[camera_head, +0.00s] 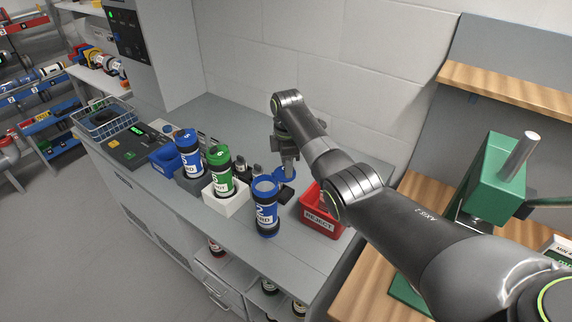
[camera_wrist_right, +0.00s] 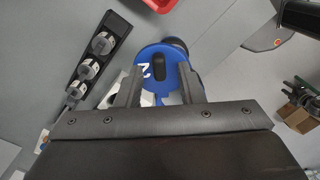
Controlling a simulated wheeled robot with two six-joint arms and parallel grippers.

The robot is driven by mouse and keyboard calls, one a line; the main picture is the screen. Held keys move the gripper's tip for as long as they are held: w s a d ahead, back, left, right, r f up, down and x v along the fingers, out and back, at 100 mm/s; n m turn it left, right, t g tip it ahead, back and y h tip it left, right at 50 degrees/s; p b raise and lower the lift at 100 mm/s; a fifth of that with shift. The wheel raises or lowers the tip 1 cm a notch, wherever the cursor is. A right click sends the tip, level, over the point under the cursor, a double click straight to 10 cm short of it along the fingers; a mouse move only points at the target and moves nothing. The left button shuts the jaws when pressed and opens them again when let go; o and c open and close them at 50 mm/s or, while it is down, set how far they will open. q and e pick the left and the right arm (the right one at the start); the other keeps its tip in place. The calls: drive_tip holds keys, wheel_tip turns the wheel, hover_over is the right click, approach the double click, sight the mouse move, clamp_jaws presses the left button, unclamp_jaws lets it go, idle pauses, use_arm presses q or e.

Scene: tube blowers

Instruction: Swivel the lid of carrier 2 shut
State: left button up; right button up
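Carrier 2 (camera_head: 266,218), a blue and black tube with a white label, stands upright on the grey counter. Its mouth looks uncovered, and its blue lid (camera_head: 286,174) is swung out at the mouth's right in the head view. In the right wrist view the lid (camera_wrist_right: 165,53) shows a white 2 and a dark oval in its middle. My right gripper (camera_head: 288,168) points down at the lid. Its two fingers (camera_wrist_right: 160,90) are apart, overlapping the lid's near part in view; contact cannot be told. My left gripper is not in view.
A red REJECT bin (camera_head: 318,222) stands close to the right of carrier 2. A green carrier (camera_head: 220,172) in a white block and another blue carrier (camera_head: 189,155) stand to the left. A green press (camera_head: 490,185) is at far right. The counter's front edge is near.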

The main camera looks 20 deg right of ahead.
drive_tip(key=c, duration=0.7)
clamp_jaws()
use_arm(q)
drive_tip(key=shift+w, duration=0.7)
